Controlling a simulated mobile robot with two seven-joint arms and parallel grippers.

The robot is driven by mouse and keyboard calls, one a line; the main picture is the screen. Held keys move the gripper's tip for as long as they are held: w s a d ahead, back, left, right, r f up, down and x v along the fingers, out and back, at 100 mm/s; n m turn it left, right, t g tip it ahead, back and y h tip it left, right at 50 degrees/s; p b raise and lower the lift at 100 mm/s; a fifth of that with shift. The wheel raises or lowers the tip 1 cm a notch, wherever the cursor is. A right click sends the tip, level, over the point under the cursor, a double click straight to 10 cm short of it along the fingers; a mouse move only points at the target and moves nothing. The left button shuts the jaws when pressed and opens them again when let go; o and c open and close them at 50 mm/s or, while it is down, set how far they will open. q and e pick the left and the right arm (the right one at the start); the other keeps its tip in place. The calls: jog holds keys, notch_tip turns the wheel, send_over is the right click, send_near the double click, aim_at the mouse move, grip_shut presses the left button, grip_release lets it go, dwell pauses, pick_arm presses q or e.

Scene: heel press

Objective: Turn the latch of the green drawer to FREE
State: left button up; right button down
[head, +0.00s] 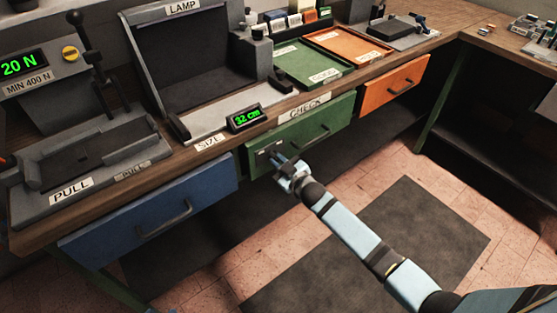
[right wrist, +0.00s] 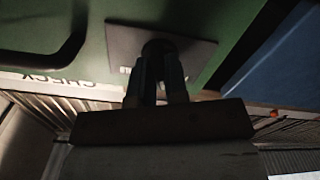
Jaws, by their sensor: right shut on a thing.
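The green drawer (head: 320,128) is set under the bench, below the CHECK label, and looks closed. Its latch plate (head: 268,148) is at the left end of its front. My right gripper (head: 284,162) is at that plate. In the right wrist view the fingers (right wrist: 158,85) are close together on a dark round knob (right wrist: 158,48) at the middle of the latch plate (right wrist: 195,50). The fingers hide much of the knob and part of the small lettering, so I cannot read the latch's setting. My left gripper is not in view.
A blue drawer (head: 150,215) is to the left and an orange drawer (head: 396,85) to the right. The green drawer's dark handle (head: 304,138) is right of the latch. The bench edge overhangs above. The floor (head: 235,270) in front is clear.

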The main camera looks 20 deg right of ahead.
jog(key=shift+n, duration=2.3)
jog(key=c, duration=1.1)
grip_release()
jog(key=shift+c, duration=0.2)
pick_arm(q)
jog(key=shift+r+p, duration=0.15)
jog(key=shift+p, duration=0.3)
pick_arm(e)
jog(key=v, duration=1.3)
jog(key=shift+s, duration=0.4)
